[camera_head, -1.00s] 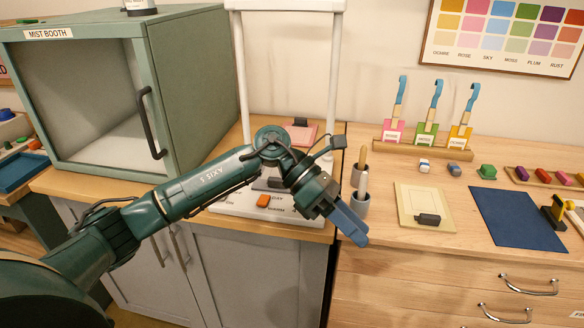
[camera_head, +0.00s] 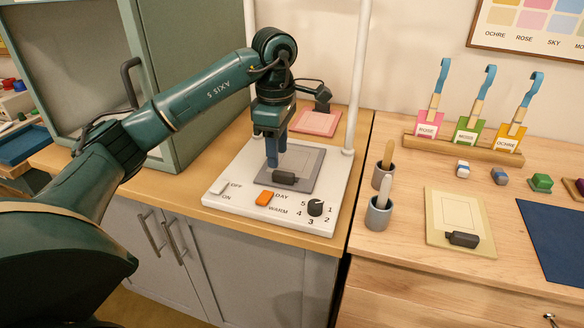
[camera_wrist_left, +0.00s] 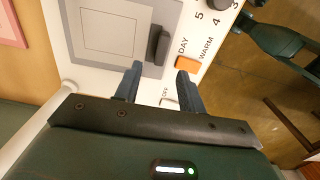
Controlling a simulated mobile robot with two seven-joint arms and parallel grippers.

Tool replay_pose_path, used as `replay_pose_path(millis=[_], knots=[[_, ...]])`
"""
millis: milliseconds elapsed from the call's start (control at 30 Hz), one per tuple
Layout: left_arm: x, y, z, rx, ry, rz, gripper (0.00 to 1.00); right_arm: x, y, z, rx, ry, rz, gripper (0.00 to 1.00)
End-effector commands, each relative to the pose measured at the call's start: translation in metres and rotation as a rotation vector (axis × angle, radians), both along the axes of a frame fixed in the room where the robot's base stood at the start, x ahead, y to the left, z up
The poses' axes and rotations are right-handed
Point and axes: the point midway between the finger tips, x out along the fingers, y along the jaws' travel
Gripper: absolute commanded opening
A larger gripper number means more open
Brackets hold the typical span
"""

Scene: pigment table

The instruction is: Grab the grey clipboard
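The grey clipboard (camera_head: 306,164) lies flat on the white lamp-stand base, with its black clip (camera_head: 284,177) at the near edge. It also shows in the left wrist view (camera_wrist_left: 110,32), with the black clip (camera_wrist_left: 158,45) ahead of the fingers. My left gripper (camera_head: 276,162) points down over the clipboard's near left part, close to the clip. In the left wrist view my left gripper (camera_wrist_left: 160,84) has its blue fingers apart with nothing between them. Whether the fingertips touch the clipboard cannot be told. My right gripper is not recognisable in either view.
The white base (camera_head: 228,180) carries a switch, an orange button (camera_head: 264,199) and a dial (camera_head: 315,207). White posts rise behind it. A pink clipboard (camera_head: 316,122) lies behind, a cream one (camera_head: 450,212) to the right. Grey cups (camera_head: 379,214) stand between. The green booth (camera_head: 190,80) is at left.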

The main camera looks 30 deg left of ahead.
Motion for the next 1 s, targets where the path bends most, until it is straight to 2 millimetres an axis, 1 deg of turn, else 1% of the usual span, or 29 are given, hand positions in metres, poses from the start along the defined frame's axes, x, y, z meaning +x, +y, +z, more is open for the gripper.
replay_pose_path(millis=[167, 300, 400, 500, 700, 767, 1000], knots=[[0.0, -0.002, -0.015, -0.001, 0.003, -0.001, 0.4, 0.001, -0.001, 0.003, -0.001, -0.003, -0.005, 0.36], [0.0, -0.005, -0.037, -0.001, 0.004, -0.001, 0.4, 0.002, -0.001, 0.006, -0.004, -0.005, -0.006, 0.36], [0.0, -0.005, -0.049, -0.002, 0.002, -0.001, 0.4, 0.003, -0.002, 0.005, -0.006, -0.006, -0.006, 0.36], [0.0, -0.005, -0.054, -0.002, -0.001, -0.001, 0.4, 0.003, -0.002, 0.005, -0.007, -0.007, -0.006, 0.36], [0.001, -0.005, -0.055, -0.002, -0.002, -0.001, 0.4, 0.003, -0.002, 0.004, -0.008, -0.006, -0.006, 0.36], [0.001, -0.005, -0.055, -0.002, -0.002, -0.001, 0.37, 0.003, -0.002, 0.004, -0.008, -0.005, -0.005, 0.36], [0.0, -0.005, -0.055, -0.002, -0.002, 0.0, 0.17, 0.003, -0.002, 0.004, -0.008, -0.005, -0.005, 0.36]])
